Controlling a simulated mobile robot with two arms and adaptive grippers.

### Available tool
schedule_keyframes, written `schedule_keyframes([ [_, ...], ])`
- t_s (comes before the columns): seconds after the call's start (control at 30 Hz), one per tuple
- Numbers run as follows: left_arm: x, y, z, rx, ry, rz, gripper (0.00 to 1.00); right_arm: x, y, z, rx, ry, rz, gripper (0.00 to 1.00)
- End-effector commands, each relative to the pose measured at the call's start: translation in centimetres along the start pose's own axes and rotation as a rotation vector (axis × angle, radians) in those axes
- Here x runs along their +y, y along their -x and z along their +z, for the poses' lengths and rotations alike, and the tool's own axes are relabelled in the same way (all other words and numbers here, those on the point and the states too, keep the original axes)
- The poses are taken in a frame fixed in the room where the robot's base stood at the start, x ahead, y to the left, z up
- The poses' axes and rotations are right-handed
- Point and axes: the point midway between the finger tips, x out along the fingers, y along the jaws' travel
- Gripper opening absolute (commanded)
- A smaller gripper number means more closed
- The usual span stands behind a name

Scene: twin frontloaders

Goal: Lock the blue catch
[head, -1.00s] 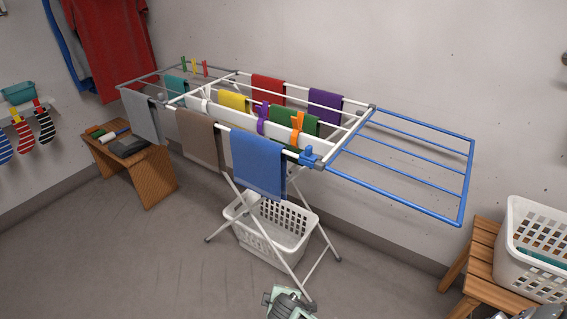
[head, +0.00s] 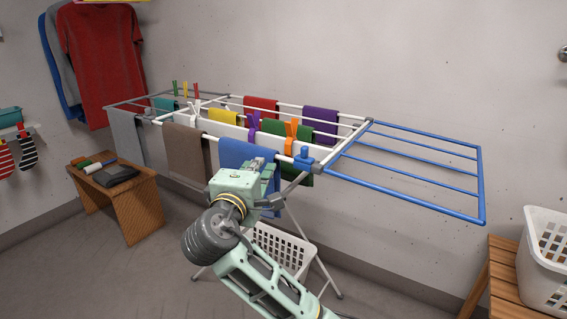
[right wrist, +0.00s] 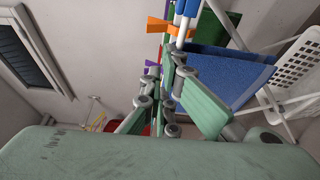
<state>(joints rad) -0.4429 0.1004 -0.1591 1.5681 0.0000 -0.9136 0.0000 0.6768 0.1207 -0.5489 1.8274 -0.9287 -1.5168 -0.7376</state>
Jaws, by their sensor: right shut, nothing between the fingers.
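The blue catch (head: 303,157) sits at the front right corner of the white drying rack (head: 345,133), beside the grey joint of the blue wing (head: 418,208). The wing is folded out to the right. My right gripper (head: 272,183) is shut and empty, in front of the blue towel (head: 240,152), left of and a little below the catch, apart from it. My left gripper is not in view.
An orange clip (head: 291,133) and a purple clip (head: 254,125) stand on the rack near the catch. Several towels hang around them. A white basket (head: 285,250) is under the rack. A wooden stool (head: 502,270) with another basket (head: 548,262) stands at the right.

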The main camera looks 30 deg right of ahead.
Motion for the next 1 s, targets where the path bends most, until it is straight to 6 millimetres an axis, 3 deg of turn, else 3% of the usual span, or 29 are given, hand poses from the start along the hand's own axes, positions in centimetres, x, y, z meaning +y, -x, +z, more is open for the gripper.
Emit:
schedule_keyframes([
  [0.53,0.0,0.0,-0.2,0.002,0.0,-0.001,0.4,0.7,-0.4,0.3,-0.011,-0.005,0.014,0.0],
  [0.67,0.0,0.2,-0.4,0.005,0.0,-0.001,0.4,0.7,-2.2,0.4,-0.012,-0.004,0.014,0.0],
  [1.0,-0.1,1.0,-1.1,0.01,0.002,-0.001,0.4,0.8,-9.0,0.5,-0.012,-0.005,0.014,0.0],
])
